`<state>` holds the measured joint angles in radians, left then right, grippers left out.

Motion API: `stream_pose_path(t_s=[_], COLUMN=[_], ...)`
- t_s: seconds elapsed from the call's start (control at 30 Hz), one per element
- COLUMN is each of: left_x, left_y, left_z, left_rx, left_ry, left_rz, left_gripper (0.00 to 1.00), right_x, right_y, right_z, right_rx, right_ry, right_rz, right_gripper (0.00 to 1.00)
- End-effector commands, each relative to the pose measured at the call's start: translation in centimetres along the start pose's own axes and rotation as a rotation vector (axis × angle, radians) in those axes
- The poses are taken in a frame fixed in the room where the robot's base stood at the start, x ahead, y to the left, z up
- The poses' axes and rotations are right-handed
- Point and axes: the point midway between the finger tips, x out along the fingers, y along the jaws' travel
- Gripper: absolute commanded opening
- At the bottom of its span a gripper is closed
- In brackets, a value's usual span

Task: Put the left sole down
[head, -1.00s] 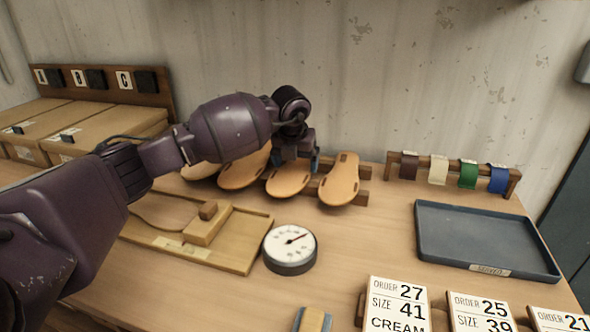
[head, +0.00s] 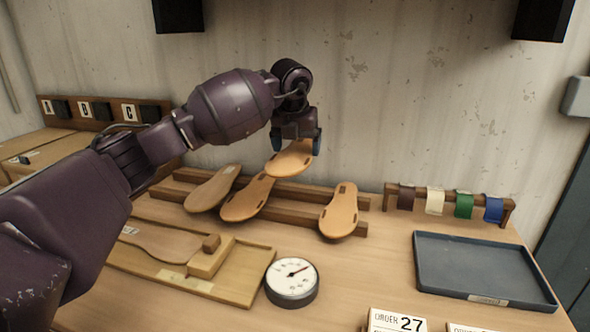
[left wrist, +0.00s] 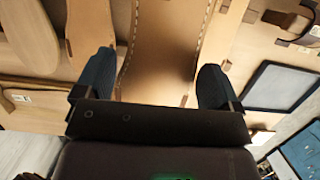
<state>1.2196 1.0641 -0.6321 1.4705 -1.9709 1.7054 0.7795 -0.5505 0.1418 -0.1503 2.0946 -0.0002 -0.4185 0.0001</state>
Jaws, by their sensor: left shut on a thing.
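My left gripper (head: 297,140) is shut on a tan sole (head: 289,160) and holds it above the wooden rack (head: 290,212). The left wrist view shows the held sole (left wrist: 165,45), with a stitched edge, between the blue fingertips. Two soles, one (head: 212,188) at the left and one (head: 247,199) beside it, lean on the rack. Another sole (head: 339,211) leans at its right end. There is a gap on the rack below the held sole. My right gripper is not in view.
A wooden board with a sole outline and block (head: 212,258) lies in front of the rack, beside a round dial (head: 292,282). A dark blue tray (head: 485,262) is empty at the right. A strap stand (head: 448,200) is behind it. Order cards (head: 398,321) stand in front.

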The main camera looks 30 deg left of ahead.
Motion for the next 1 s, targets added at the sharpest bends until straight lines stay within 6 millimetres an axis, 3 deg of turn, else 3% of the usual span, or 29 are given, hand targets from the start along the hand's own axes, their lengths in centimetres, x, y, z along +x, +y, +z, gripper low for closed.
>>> stream_pose_path(t_s=[0.03,0.2,0.5,0.83,1.0], left_x=[-1.5,-4.3,-6.3,-5.3,-2.8], left_y=[0.0,0.0,0.0,0.6,3.3], left_z=[0.4,1.2,1.8,1.3,0.0], left_rx=[-0.001,-0.001,-0.001,-0.008,-0.045], left_ry=[-0.005,-0.002,0.001,0.004,0.003], left_rz=[-0.001,0.0,0.001,0.003,0.015], left_gripper=[0.62,0.62,0.62,0.62,0.62], right_x=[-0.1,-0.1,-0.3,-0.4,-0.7], right_y=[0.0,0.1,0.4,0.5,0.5], right_z=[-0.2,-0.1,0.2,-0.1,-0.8], right_rx=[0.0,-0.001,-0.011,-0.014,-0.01], right_ry=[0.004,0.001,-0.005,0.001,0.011], right_rz=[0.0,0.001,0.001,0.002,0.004], right_gripper=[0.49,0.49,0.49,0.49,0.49])
